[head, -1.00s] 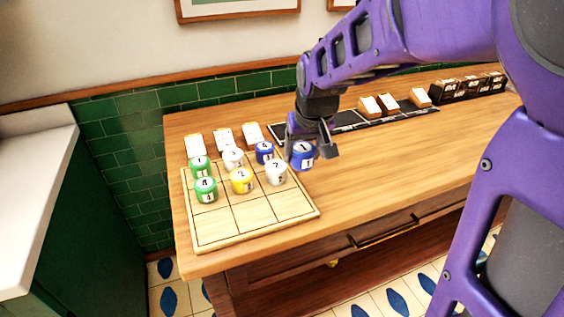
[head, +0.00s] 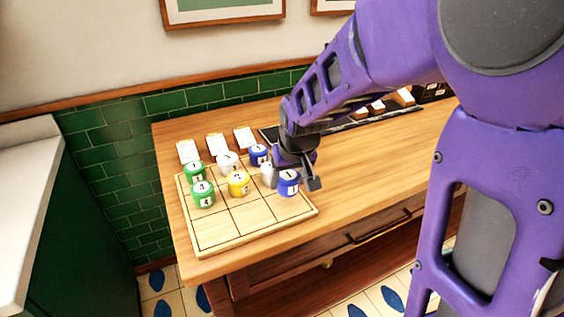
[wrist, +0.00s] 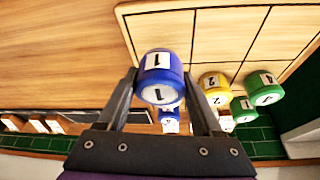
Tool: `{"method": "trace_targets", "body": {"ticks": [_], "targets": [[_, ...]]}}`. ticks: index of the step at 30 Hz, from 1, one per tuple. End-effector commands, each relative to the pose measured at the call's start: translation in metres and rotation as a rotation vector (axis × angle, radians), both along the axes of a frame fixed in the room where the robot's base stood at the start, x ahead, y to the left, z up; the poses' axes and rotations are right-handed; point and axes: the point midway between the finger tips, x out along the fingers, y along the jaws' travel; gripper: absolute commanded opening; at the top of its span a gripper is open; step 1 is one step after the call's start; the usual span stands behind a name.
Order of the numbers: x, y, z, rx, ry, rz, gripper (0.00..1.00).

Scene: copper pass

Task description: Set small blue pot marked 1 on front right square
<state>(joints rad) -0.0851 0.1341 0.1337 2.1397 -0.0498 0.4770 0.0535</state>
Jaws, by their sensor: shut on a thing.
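The small blue pot marked 1 (head: 289,183) is held between the fingers of my gripper (head: 297,175). In the wrist view the blue pot (wrist: 161,77) sits between both fingertips (wrist: 163,84). In the head view it appears over the right side of the wooden grid board (head: 214,241), near the front right square (head: 288,208); its height above the board is hard to tell. The front row of squares looks empty.
White cards (head: 217,145) stand behind the board. Bare tabletop (head: 370,170) lies to the right.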

Motion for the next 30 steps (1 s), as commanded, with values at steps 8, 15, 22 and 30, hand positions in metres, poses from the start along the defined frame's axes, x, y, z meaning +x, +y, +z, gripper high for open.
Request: {"method": "trace_targets", "body": {"ticks": [8, 15, 22, 30], "targets": [[0.000, 0.000, -0.033, 0.000, 0.002, 0.000, 0.03], [0.000, 0.000, -0.038, 0.000, -0.002, 0.000, 0.03], [0.000, 0.000, -0.042, 0.000, -0.001, 0.000, 0.72], [0.000, 0.000, -0.042, 0.000, -0.001, 0.000, 0.97]]}}
